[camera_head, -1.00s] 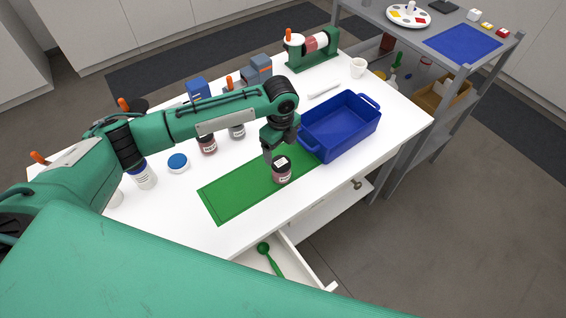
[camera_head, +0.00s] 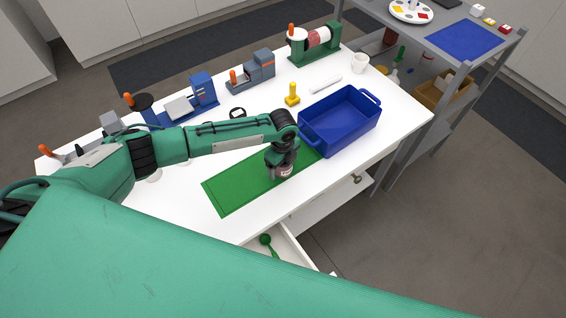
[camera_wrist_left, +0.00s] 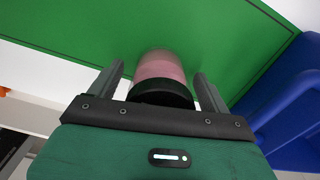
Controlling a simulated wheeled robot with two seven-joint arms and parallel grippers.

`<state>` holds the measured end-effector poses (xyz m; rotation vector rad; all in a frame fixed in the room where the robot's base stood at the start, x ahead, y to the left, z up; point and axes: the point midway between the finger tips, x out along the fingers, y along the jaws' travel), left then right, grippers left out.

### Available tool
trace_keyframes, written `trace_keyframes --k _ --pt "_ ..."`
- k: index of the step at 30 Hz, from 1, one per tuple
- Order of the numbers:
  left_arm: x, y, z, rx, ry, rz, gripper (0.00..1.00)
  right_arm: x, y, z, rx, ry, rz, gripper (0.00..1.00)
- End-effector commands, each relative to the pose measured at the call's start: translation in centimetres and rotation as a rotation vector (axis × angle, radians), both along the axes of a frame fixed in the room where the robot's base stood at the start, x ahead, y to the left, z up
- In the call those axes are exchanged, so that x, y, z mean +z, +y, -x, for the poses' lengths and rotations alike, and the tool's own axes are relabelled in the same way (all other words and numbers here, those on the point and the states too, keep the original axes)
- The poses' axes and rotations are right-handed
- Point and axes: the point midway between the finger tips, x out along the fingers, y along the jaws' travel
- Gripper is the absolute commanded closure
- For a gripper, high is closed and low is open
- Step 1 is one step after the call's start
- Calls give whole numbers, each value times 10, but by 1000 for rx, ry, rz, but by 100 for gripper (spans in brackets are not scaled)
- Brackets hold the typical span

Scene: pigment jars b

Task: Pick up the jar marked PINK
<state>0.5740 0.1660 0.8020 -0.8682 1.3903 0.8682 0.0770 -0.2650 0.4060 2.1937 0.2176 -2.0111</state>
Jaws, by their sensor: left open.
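A jar (camera_head: 285,173) with pinkish contents, a black lid and a pale label stands on the green mat (camera_head: 228,192). Its label is too small to read. In the left wrist view the jar (camera_wrist_left: 160,70) shows its pink side and black lid between the two fingers. My left gripper (camera_head: 281,160) is open, pointing down over the jar with a finger on either side. A small gap shows beside the right finger; contact on the left is unclear. My right gripper is out of view.
A blue bin (camera_head: 341,125) stands just right of the mat. A yellow object (camera_head: 292,95), a white cup (camera_head: 360,63) and several small machines, one blue (camera_head: 203,90), stand farther back. An open drawer at the front holds a green spoon (camera_head: 266,240). My arm covers the table's left-middle.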

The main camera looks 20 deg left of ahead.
Motion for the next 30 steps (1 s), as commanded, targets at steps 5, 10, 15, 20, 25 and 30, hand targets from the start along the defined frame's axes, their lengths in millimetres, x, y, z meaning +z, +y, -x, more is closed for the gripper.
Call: trace_keyframes --k 5,10,15,20,25,30 --pt "0 0 0 0 0 0 35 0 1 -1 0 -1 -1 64" --pt "0 0 0 0 0 0 68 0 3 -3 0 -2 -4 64" --pt "1 0 0 0 0 0 70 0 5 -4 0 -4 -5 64" --pt "3 0 0 0 0 0 70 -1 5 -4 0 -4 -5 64" --pt "17 0 -1 0 -2 1 70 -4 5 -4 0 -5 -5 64" --pt "54 0 -2 -2 -6 2 70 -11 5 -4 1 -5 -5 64"
